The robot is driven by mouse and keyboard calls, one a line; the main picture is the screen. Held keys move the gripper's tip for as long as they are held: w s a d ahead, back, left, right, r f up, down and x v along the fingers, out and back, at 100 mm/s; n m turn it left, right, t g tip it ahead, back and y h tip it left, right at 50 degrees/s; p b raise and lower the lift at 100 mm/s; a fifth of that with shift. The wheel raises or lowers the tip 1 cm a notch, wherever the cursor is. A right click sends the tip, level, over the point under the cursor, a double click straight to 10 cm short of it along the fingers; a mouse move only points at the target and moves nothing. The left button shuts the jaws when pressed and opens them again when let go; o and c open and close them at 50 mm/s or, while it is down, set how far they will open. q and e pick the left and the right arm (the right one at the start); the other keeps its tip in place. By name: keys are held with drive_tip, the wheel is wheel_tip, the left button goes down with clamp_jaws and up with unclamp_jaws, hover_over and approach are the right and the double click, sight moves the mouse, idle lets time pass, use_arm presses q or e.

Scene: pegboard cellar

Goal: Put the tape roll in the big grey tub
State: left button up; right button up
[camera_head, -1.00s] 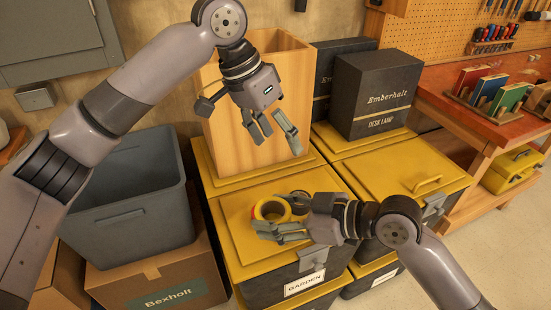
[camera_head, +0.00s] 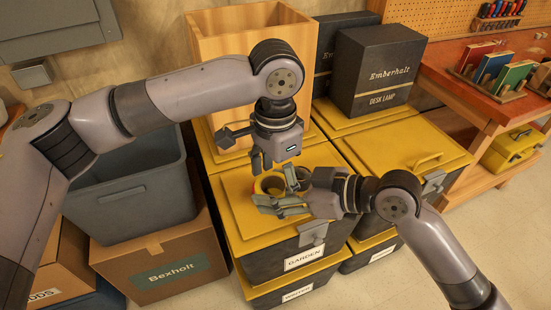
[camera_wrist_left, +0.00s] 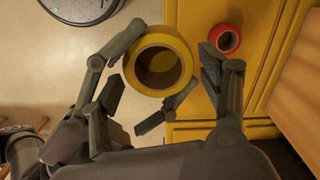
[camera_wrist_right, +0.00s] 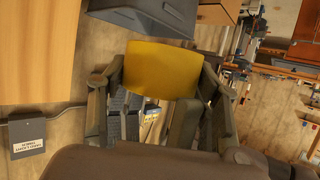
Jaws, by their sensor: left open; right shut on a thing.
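The yellow tape roll (camera_head: 258,185) is held above the yellow lid of the front storage box, partly hidden by my grippers in the head view. My right gripper (camera_head: 280,200) is shut on it; the right wrist view shows the roll's yellow band (camera_wrist_right: 162,68) between the fingers. My left gripper (camera_head: 273,170) is open just above the roll. In the left wrist view the roll (camera_wrist_left: 139,72) lies between the left fingers, and I cannot tell whether they touch it. The big grey tub (camera_head: 135,207) stands at the left on a cardboard box, partly behind my left arm.
A red tape roll (camera_wrist_left: 226,39) lies on a yellow lid in the left wrist view. A tall wooden bin (camera_head: 235,40) stands behind the grippers. A black lamp box (camera_head: 380,75) stands on the right-hand lids. The cardboard box (camera_head: 160,270) supports the tub.

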use_arm(q)
drive_tip(key=shift+f, duration=0.7)
drive_tip(key=shift+c, duration=0.4)
drive_tip(key=c, duration=0.8)
drive_tip(key=o, duration=0.9)
